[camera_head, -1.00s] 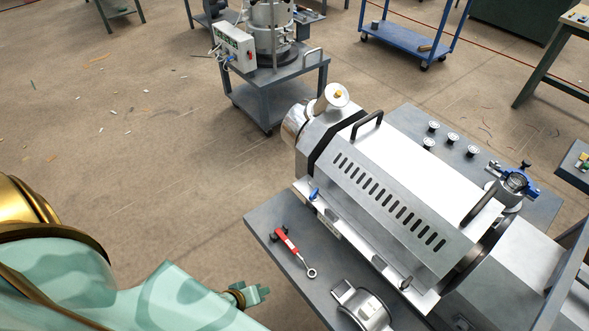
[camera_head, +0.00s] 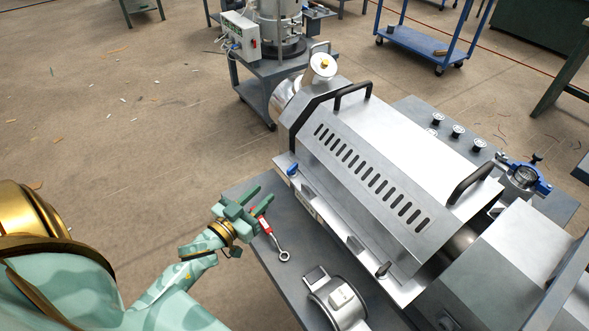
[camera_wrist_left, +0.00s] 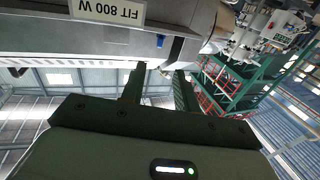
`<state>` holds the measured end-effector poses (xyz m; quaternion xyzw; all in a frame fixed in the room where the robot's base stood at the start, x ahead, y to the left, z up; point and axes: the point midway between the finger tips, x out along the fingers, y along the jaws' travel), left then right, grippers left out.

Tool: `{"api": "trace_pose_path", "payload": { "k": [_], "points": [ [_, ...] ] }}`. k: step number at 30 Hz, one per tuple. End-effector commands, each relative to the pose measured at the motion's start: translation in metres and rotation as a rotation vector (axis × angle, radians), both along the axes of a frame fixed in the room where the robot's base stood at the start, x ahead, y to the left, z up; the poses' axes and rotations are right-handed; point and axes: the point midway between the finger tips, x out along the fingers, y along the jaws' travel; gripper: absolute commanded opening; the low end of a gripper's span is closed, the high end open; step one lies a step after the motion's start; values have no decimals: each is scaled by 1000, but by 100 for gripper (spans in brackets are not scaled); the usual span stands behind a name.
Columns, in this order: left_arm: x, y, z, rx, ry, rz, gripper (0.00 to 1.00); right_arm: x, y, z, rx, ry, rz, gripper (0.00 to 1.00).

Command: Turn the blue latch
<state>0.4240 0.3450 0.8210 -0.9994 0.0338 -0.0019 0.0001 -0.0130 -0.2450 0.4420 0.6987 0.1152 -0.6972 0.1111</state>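The blue latch (camera_head: 292,169) is a small blue lever at the lower left edge of the silver extruder housing (camera_head: 375,160). It also shows as a small blue piece in the left wrist view (camera_wrist_left: 160,41), above and between my fingers. My left gripper (camera_head: 263,194) is open and empty over the table's left corner, a little below and left of the latch, not touching it. In the wrist view the two fingers (camera_wrist_left: 160,78) stand apart with a gap between them. My right gripper is not in view.
A red-handled wrench (camera_head: 268,229) lies on the grey table (camera_head: 290,285), close under my left gripper. A silver ring clamp (camera_head: 338,300) lies nearer the front. A blue-handled clamp fitting (camera_head: 523,180) and several black-and-silver knobs (camera_head: 458,131) are behind the housing.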

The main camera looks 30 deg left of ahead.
Motion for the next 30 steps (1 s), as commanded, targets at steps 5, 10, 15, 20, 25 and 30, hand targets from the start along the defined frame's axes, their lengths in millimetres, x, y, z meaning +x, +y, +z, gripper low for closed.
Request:
{"api": "trace_pose_path", "payload": {
  "k": [5,10,15,20,25,30],
  "points": [
    [48,-4,-3,-1,0,-1,31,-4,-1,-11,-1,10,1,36],
    [89,-6,-4,0,2,1,31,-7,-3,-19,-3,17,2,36],
    [118,-8,-4,-1,3,1,31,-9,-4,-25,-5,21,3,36],
    [130,-9,-3,-3,4,1,31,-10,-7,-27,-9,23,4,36],
    [133,-9,-2,-2,4,1,31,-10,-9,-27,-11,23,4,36],
    [133,-9,-2,-2,4,1,20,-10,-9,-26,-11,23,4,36]
  ]
}}
